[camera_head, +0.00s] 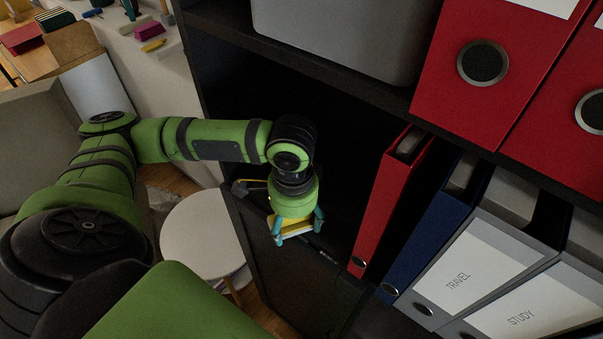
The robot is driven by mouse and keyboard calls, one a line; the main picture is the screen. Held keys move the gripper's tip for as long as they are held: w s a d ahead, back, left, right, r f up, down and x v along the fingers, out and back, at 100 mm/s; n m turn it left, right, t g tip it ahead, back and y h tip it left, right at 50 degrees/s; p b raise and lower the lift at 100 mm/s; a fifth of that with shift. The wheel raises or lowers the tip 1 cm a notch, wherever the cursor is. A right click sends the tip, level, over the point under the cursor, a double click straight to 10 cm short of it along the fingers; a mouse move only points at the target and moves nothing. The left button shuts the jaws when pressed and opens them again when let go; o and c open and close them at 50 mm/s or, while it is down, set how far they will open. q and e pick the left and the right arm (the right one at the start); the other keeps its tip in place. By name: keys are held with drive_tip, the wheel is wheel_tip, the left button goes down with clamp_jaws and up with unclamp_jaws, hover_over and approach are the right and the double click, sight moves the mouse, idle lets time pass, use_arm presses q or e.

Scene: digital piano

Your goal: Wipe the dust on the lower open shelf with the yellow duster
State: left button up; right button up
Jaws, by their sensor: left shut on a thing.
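My left gripper (297,229) is shut on the yellow duster (292,226). Its two teal fingertips sit on either side of the duster, and the gripper hides part of it. The gripper points down at the front left part of the lower open shelf (345,212), left of the red binder. The shelf is black and in deep shadow. I cannot make out any dust on it, and I cannot tell whether the duster touches the board. My right gripper is not in view.
On the lower shelf, a slim red binder (388,198), a blue binder (428,228) and grey binders (470,270) stand to the right. Large red binders (490,100) and a grey box (340,35) are above. A white round stool (203,235) stands below left.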

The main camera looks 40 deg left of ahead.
use_arm(q)
drive_tip(key=shift+s, duration=0.1)
drive_tip(key=shift+r, duration=3.05)
drive_tip(key=shift+w+r, duration=0.1)
drive_tip(key=shift+w, duration=0.1)
